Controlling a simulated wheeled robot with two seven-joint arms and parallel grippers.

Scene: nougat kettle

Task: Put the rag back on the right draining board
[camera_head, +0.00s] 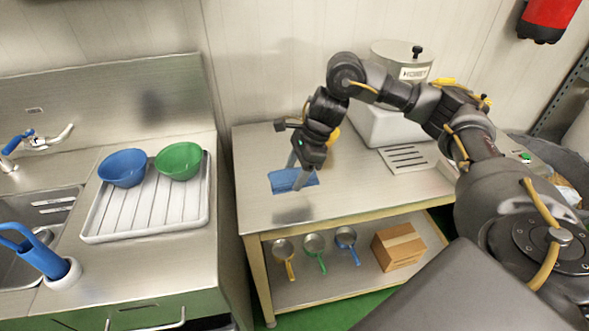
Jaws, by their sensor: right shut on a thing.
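The blue rag (283,181) is on or just above the steel table (350,203), near its left end. My right gripper (297,174) reaches down over the rag and is shut on it; its fingers cover part of the rag. I cannot tell whether the rag is lifted clear of the tabletop. The white ribbed draining board (147,211) is on the sink counter to the left, with a blue bowl (122,168) and a green bowl (179,161) at its back. Its front half is bare. My left gripper is out of view.
A gap separates the sink counter from the table. A lidded kettle machine (397,56) stands at the table's back. Under the table are small pans and a cardboard box (398,246). A blue-handled tool (42,258) stands upright at the counter's front left.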

